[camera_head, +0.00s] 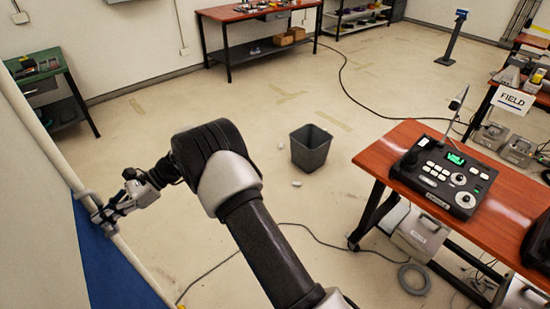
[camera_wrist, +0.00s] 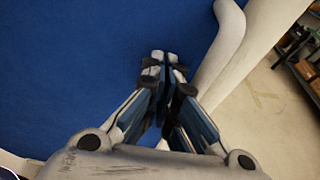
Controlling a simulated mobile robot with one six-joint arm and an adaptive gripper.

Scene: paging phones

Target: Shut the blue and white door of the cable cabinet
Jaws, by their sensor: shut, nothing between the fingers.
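The blue and white door of the cable cabinet fills the left edge of the head view, with a blue lower panel (camera_head: 105,265), a white upper part (camera_head: 30,200) and a pale edge running diagonally. It stands open into the room. In the wrist view the blue face (camera_wrist: 70,70) fills the left and middle. A white curved handle (camera_wrist: 213,80) stands out from it beside the pale door edge (camera_wrist: 268,25). My gripper (camera_wrist: 163,62) is shut and empty, in front of the blue face and left of the handle. In the head view my gripper (camera_head: 103,217) is at the door's edge; contact is unclear.
A black bin (camera_head: 310,148) stands on the open floor, with small litter nearby. A wooden table (camera_head: 400,140) with a paging console (camera_head: 443,178) is at the right. A green-topped bench (camera_head: 60,80) stands behind the door. Cables cross the floor.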

